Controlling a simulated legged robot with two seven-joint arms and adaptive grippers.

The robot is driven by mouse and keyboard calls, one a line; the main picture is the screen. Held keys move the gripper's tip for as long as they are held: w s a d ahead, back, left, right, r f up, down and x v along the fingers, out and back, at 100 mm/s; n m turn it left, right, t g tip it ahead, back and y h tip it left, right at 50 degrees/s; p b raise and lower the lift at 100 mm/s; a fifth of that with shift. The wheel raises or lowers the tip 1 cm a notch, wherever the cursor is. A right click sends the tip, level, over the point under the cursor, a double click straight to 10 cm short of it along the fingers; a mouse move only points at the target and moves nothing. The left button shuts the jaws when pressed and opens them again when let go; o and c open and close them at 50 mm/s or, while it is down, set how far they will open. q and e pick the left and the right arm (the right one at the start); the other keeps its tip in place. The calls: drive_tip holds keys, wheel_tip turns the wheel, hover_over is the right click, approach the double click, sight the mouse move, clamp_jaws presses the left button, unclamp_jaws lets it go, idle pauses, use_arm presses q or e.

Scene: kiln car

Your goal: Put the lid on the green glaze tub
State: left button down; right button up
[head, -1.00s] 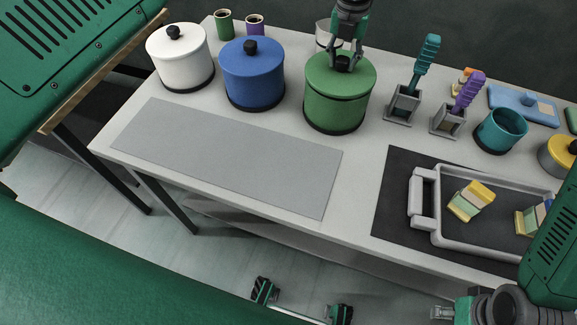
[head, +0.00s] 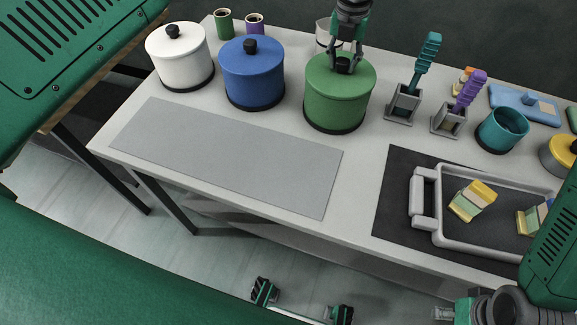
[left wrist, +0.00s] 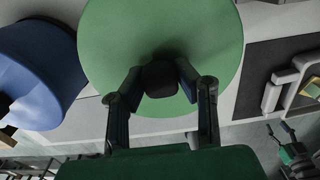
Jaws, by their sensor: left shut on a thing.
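The green glaze tub (head: 335,108) stands at the back of the table, right of the blue tub. Its green lid (head: 316,72) rests level over the tub's mouth, and I see no gap between them from the head. In the left wrist view the lid (left wrist: 108,48) fills the upper middle. My left gripper (head: 344,66) reaches down from above and is shut on the lid's black knob (left wrist: 160,80). My right gripper (left wrist: 279,128) is empty, with its fingers apart, low in front of the table.
A blue tub (head: 254,82) and a white tub (head: 180,65) stand to the left, both lidded. Two tool holders (head: 403,104) and a teal cup (head: 502,130) are on the right. A grey tray (head: 424,200) sits on a dark mat. The grey mat (head: 225,155) in front is bare.

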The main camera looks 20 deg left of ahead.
use_arm(q)
drive_tip(key=shift+f, duration=0.2)
drive_tip(key=c, duration=1.2)
unclamp_jaws()
drive_tip(key=shift+o, duration=0.2)
drive_tip(key=shift+r+p, duration=2.45)
drive_tip(key=shift+r, duration=1.6)
